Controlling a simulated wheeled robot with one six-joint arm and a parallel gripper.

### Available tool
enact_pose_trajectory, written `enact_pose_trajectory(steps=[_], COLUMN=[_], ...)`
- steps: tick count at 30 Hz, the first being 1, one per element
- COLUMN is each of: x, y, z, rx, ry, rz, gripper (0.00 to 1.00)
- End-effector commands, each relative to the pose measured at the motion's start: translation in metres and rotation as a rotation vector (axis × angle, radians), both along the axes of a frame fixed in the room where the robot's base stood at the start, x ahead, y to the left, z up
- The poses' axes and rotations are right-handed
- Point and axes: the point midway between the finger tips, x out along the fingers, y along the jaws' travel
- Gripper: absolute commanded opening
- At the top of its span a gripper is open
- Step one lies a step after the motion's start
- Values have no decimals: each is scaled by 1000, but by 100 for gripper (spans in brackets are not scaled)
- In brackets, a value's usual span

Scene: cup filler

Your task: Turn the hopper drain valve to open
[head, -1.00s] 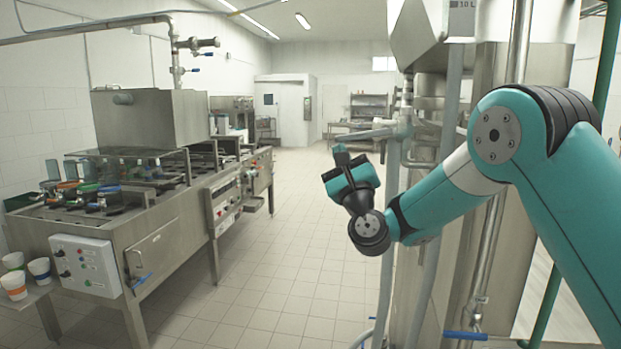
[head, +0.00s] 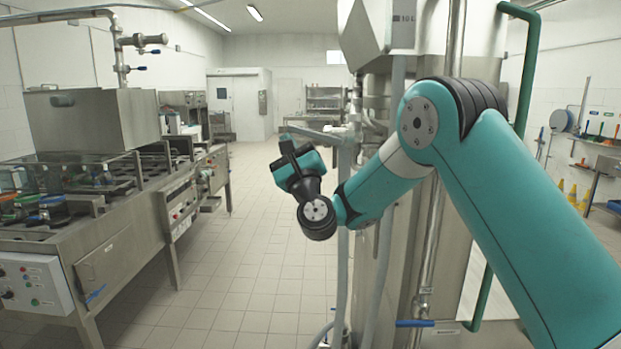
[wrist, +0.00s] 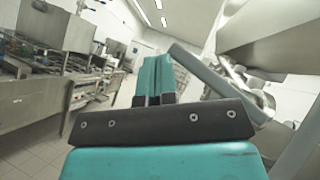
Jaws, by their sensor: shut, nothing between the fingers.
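Blue-handled valves show in several places, and I cannot tell for sure which is the hopper drain valve. One blue lever (head: 415,323) sits low on the steel column at the right. Another blue handle (head: 95,295) is on the front of the left machine, below its steel hopper tank (head: 95,120). A small blue lever (head: 139,68) hangs from the pipe above that tank. My gripper (head: 287,145) is raised in the aisle, shut and empty, apart from all these handles. Its teal fingers (wrist: 153,78) lie together in the wrist view.
The tall steel vessel and column (head: 400,250) stand close behind my arm, with pipes and grey hoses (head: 345,230). A grey bar (wrist: 205,75) crosses beside the fingers in the wrist view. The tiled aisle (head: 260,240) is clear. Shelves stand at the far right.

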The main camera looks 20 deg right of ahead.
Motion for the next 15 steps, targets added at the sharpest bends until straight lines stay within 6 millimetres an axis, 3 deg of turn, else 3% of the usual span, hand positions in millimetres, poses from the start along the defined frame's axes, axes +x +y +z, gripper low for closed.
enact_pose_trajectory(steps=[10,15], x=[0,1], y=[0,2], z=[-1,-18], rx=[0,0], ry=[0,1], rz=[0,0], gripper=[0,0])
